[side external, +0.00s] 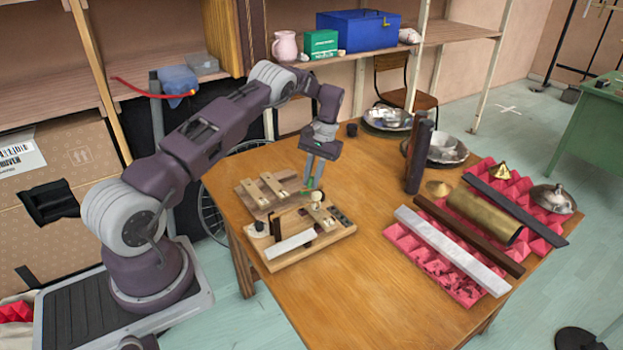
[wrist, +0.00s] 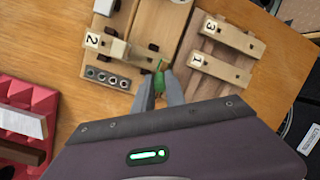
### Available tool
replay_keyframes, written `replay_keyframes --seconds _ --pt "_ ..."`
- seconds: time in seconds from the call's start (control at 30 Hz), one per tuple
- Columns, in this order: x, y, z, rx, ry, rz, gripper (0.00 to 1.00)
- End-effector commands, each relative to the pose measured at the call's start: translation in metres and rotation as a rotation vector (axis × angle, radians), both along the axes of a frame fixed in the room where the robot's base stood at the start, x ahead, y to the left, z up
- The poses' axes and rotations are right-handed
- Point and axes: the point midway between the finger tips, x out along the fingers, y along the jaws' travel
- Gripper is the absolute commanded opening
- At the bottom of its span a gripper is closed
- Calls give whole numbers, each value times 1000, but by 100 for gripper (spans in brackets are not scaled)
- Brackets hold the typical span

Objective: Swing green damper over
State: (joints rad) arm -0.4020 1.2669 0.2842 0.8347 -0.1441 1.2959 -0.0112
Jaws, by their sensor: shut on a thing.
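The green damper (wrist: 160,78) shows in the wrist view as a small green piece between my fingertips. My gripper (wrist: 160,88) is shut on it, over the wooden board. In the side view my gripper (side external: 314,184) points down at the far edge of the wooden board (side external: 270,262), and only a bit of green shows at its tips. Wooden blocks with number labels stand around it: the block labelled 2 (wrist: 108,42) on the left, and the blocks labelled 1 (wrist: 220,66) and 3 (wrist: 232,34) on the right. My fingers hide part of the damper.
Pink foam (side external: 430,258) carries a pale bar (side external: 450,250), a dark wooden bar (side external: 470,236) and a brass cylinder (side external: 484,216). A dark upright cylinder (side external: 419,160) and metal bowls (side external: 445,150) stand further back. The table's front middle is clear.

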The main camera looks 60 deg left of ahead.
Motion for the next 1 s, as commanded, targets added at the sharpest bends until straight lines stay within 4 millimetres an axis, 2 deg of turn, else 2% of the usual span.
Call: replay_keyframes --seconds 0.03,0.07,0.17,0.47,0.57,0.8,1.0 --pt "0 0 0 1 1 0 0" --pt "0 0 0 1 1 0 18" --pt "0 0 0 0 0 0 37" --pt "0 0 1 -1 -1 0 38" --pt "4 0 13 1 -3 -1 38" --pt "17 1 58 2 -3 -1 38" --pt "19 0 69 0 0 -1 38"
